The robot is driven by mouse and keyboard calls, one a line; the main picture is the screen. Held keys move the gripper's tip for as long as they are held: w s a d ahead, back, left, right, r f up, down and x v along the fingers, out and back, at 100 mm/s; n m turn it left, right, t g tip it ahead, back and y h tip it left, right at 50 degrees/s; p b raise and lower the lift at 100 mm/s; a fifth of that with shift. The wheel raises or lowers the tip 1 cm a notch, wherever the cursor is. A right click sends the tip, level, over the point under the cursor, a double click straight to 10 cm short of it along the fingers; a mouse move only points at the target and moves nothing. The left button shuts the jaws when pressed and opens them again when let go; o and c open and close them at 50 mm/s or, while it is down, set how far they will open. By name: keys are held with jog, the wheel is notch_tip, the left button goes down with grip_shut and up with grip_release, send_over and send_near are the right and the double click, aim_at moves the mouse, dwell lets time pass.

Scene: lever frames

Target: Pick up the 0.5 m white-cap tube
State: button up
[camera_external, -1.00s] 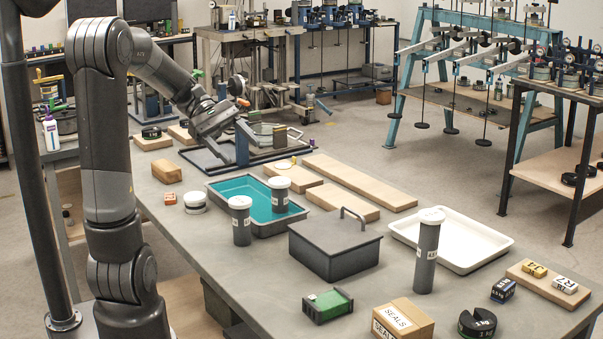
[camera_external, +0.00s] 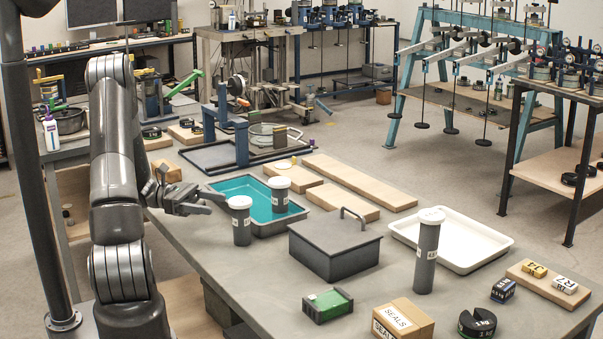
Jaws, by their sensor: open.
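Three dark grey tubes with white caps stand upright. A short one (camera_external: 242,228) is on the table by the near corner of the blue-lined tray (camera_external: 264,229). A second (camera_external: 279,200) stands in that tray. A taller one (camera_external: 426,262) stands in front of the white tray (camera_external: 480,262). Their labels are too small to read surely, so I cannot tell which is the 0.5 m one. My gripper (camera_external: 216,202) is low over the table, open and empty, its fingers pointing right towards the short tube. The fingertips appear just left of its cap; contact cannot be seen.
A grey lidded box (camera_external: 334,252) stands between the short and tall tubes. A green-topped block (camera_external: 327,305), a SEALS carton (camera_external: 403,318) and a dark slotted weight (camera_external: 477,324) lie near the front edge. Wooden boards (camera_external: 360,181) lie behind the trays.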

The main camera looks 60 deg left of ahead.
aim_at(241, 222)
jog(key=shift+f, duration=0.3)
jog(key=shift+w+d, duration=0.25)
jog(key=shift+d, duration=0.05)
jog(key=x, duration=1)
jog(key=shift+w+f, duration=0.1)
jog(key=c, duration=1.2)
